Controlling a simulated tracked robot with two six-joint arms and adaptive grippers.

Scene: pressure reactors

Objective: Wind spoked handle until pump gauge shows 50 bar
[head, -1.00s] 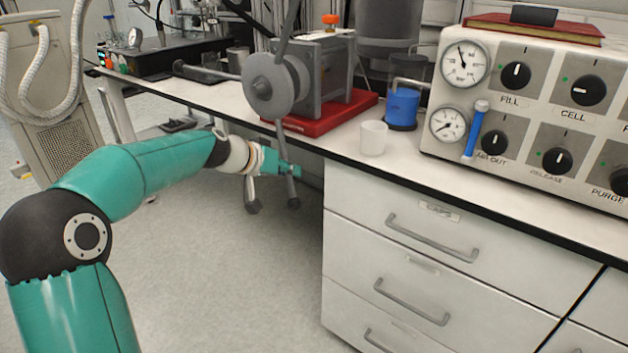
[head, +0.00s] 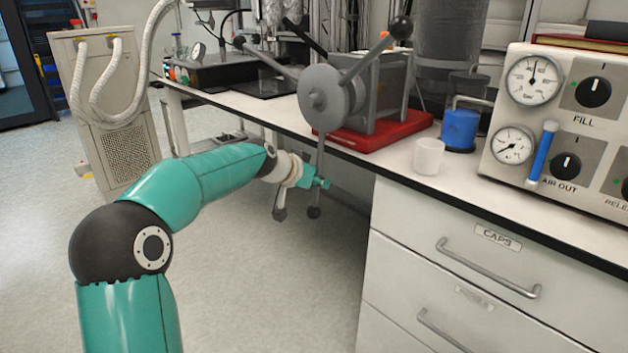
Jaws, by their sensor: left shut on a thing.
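The spoked handle (head: 318,91) is a grey hub with black-knobbed spokes on the front of a grey pump block (head: 386,92) on a red base (head: 385,133). One spoke points upper right, one upper left and one down below the bench edge. My left gripper (head: 319,183) is shut on the downward spoke, a little above its knob. Two round gauges show on the right panel; which is the pump gauge I cannot tell. The upper gauge (head: 533,79) has its needle about straight up; the lower gauge (head: 512,145) points lower left. Their figures are too small to read. My right gripper is out of view.
A white cup (head: 429,156) and a blue container (head: 460,129) stand on the bench right of the pump. Drawers (head: 470,260) fill the space below. A beige cabinet with hoses (head: 120,140) stands at the left. The floor between is clear.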

